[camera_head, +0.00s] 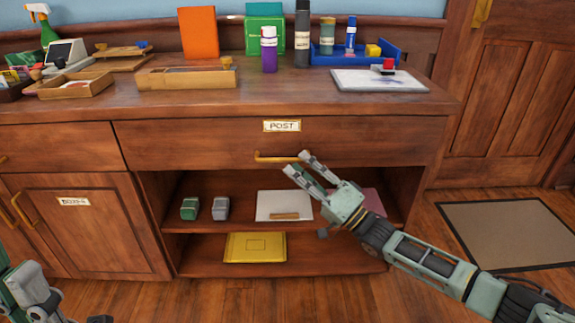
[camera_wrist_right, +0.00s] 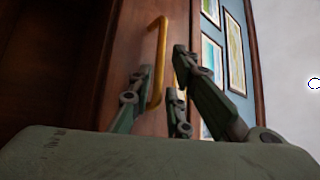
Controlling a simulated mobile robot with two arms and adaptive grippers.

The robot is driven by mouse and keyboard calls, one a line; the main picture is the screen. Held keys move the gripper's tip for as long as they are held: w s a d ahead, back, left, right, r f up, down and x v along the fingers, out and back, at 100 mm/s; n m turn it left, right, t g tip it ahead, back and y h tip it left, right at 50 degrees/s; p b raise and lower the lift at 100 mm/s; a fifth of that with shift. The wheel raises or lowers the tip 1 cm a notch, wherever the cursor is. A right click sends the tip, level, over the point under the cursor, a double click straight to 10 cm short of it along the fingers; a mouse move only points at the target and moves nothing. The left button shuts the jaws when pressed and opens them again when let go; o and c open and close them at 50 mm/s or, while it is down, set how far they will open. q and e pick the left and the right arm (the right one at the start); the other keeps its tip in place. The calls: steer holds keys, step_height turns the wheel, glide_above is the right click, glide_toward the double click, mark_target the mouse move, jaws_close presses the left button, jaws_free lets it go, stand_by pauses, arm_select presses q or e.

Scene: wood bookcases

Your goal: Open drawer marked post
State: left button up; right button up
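The drawer (camera_head: 200,142) marked POST is a wide wooden drawer under the countertop, and its front looks flush with the cabinet. Its POST label (camera_head: 282,126) is above a brass bar handle (camera_head: 262,155). My right gripper (camera_head: 296,163) is open at the right end of this handle. In the right wrist view, the handle (camera_wrist_right: 160,60) shows between the spread fingers of the gripper (camera_wrist_right: 160,82); I cannot tell whether they touch it. My left gripper (camera_head: 35,290) is at the lower left, partly cut off, and its fingers are unclear.
Below the drawer, open shelves hold small boxes (camera_head: 190,208), papers (camera_head: 284,205) and a yellow folder (camera_head: 255,247). The countertop (camera_head: 310,100) carries bottles, trays and a stamp pad. A cupboard (camera_head: 80,225) is at left, a door (camera_head: 510,100) and mat (camera_head: 510,230) at right.

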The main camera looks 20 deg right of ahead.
mark_target(289, 161)
steer(key=shift+b+x, duration=0.4)
steer(key=shift+x, duration=1.65)
steer(key=shift+c, duration=0.5)
jaws_close()
steer(key=shift+f, duration=0.1)
